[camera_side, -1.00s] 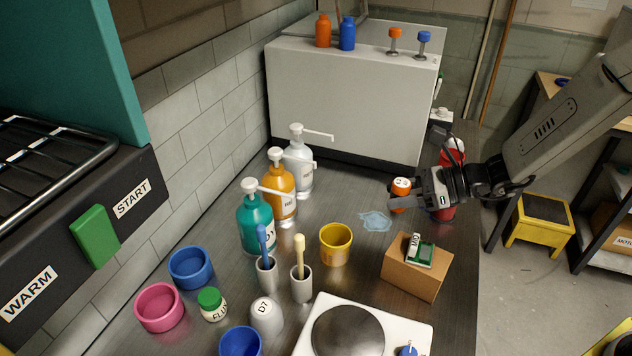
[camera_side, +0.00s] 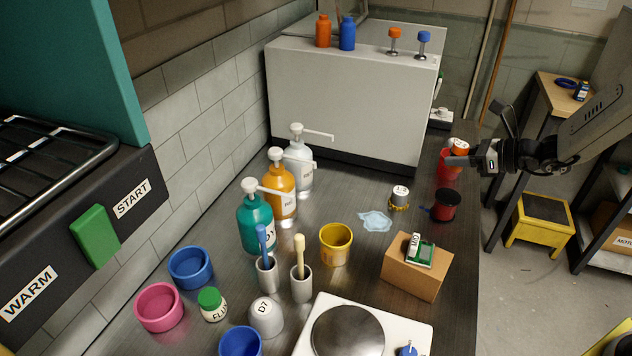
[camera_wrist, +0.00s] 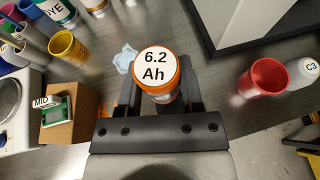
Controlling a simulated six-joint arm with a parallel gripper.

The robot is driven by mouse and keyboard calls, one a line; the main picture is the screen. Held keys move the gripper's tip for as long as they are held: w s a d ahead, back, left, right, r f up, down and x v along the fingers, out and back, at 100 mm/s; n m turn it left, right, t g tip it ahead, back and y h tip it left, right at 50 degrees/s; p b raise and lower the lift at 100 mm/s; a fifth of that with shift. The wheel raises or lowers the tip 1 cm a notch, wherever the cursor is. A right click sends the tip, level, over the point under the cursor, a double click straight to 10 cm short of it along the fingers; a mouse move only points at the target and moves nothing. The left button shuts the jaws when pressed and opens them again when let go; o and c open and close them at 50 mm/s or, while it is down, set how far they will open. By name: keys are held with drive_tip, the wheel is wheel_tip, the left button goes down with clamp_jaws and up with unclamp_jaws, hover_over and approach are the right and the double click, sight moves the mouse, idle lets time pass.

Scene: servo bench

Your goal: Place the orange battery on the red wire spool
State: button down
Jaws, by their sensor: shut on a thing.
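My gripper (camera_wrist: 160,95) is shut on the orange battery (camera_wrist: 158,82), which has a white top marked "6.2 Ah". In the side view the battery (camera_side: 459,147) is held upright in the air near the bench's right edge, in front of the red cup in the picture. A dark red round thing (camera_side: 446,207) with a black top stands on the bench below my gripper; it looks most like the red wire spool, but I cannot be sure. A red cup (camera_wrist: 264,78) stands to the right of the battery there.
A small silver-topped piece (camera_side: 399,197) with a yellow base stands left of the dark red thing. A pale blue puddle (camera_side: 375,221), a cardboard box (camera_side: 414,273) and a yellow cup (camera_side: 336,245) are nearer. A grey cabinet (camera_side: 345,100) stands behind.

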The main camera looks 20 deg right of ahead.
drive_tip(key=shift+d, duration=0.5)
hover_over(449, 196)
drive_tip(key=shift+f, duration=2.15)
drive_tip(key=shift+f, duration=1.8)
drive_tip(key=shift+f, duration=0.1)
drive_tip(key=shift+c, duration=1.2)
unclamp_jaws()
